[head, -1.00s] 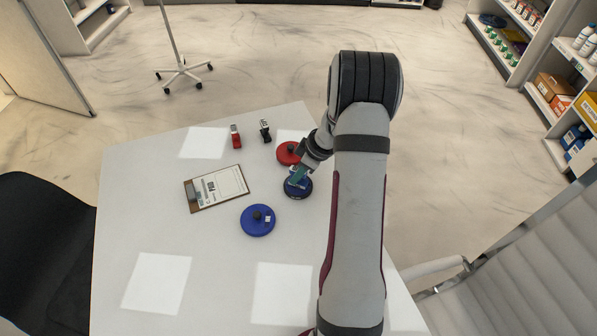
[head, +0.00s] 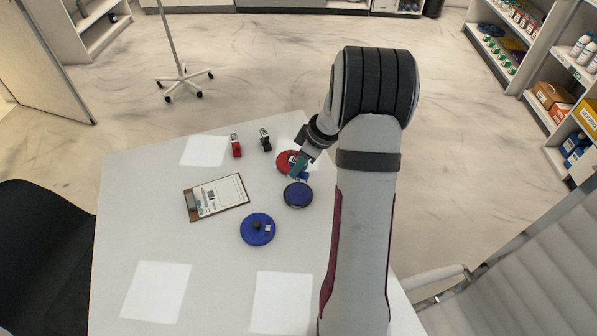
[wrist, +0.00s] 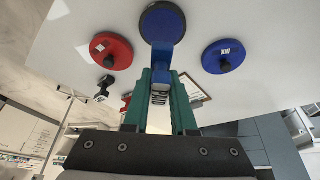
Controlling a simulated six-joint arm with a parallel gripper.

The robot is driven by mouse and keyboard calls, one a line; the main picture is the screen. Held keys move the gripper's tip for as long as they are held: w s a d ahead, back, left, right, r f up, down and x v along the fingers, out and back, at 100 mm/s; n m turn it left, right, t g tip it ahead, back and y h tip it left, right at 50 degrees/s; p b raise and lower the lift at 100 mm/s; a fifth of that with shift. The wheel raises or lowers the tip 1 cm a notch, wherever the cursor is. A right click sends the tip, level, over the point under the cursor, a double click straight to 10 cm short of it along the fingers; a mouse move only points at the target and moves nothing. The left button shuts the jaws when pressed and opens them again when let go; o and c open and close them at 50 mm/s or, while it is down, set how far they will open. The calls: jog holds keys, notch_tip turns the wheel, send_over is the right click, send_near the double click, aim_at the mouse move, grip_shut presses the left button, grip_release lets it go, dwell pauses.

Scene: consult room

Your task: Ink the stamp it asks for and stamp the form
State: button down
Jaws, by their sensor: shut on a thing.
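My gripper (head: 299,167) is shut on a blue stamp (wrist: 161,56), whose white label seems to read PAID. In the wrist view the stamp lies between the green fingers and overlaps the near edge of the open blue ink pad (wrist: 163,22). In the head view the pad (head: 298,195) shows its dark face clear of the stamp, which is held above the table. A blue knobbed lid (head: 257,229) lies on the table. The form (head: 222,194) is on a brown clipboard (head: 191,206) to the left; its print is too small to read surely.
A red knobbed round lid or covered pad (head: 284,158) is partly behind my gripper. A red stamp (head: 236,146) and a black stamp (head: 265,140) stand at the far side. The white table (head: 205,245) is clear in front and left.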

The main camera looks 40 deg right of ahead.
jog(key=shift+r, duration=0.15)
jog(key=w+a+f, duration=0.1)
jog(key=w+a, duration=1.3)
jog(key=shift+f, duration=3.05)
jog(key=shift+f, duration=0.5)
notch_tip(320, 180, up, 7)
